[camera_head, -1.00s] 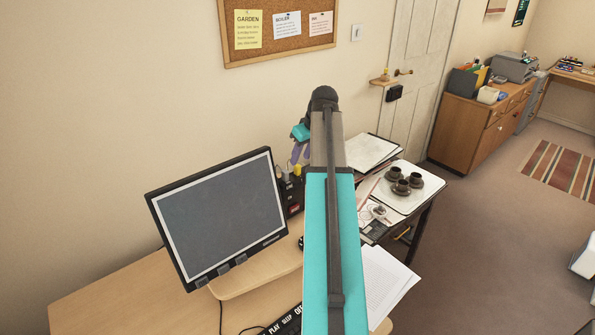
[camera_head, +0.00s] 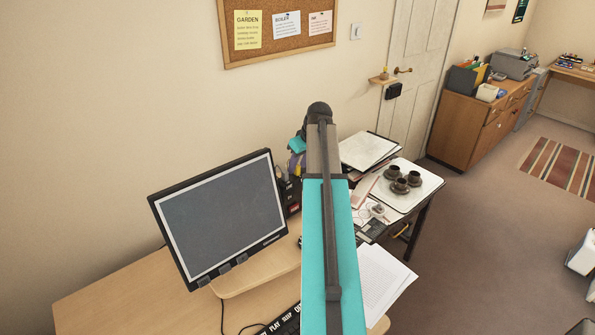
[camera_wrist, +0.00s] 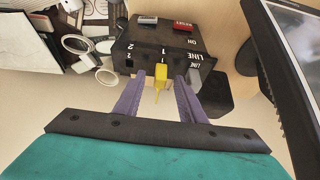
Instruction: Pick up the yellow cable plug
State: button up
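The yellow cable plug (camera_wrist: 161,72) sits at the front face of a black box (camera_wrist: 150,50) marked LINE, beneath the number 1. A short yellow cable trails from it toward my gripper. My gripper (camera_wrist: 160,79) is open in the wrist view, with one purple finger on each side of the plug. A gap shows between the plug and each finger. In the head view, my arm hides the plug and most of my gripper; the dark box (camera_head: 290,190) shows beside the monitor.
The monitor (camera_head: 222,217) stands close left of the box. A white tray (camera_head: 425,185) with dark cups lies to the right. Papers (camera_head: 384,284) lie on the desk's right side. The wrist view shows a white ring-shaped object (camera_wrist: 106,77) left of the box.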

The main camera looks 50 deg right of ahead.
aim_at(298, 166)
grip_shut()
dwell(0.3)
jog(key=shift+r, duration=0.15)
jog(key=shift+r+b, duration=1)
jog(key=shift+r, duration=0.5)
jog(key=s+a+r+b, duration=0.1)
jog(key=s+b, duration=0.3)
jog(key=s, duration=1.2)
jog(key=shift+a+r+b, duration=0.3)
jog(key=shift+a+r, duration=0.05)
jog(key=shift+a, duration=0.15)
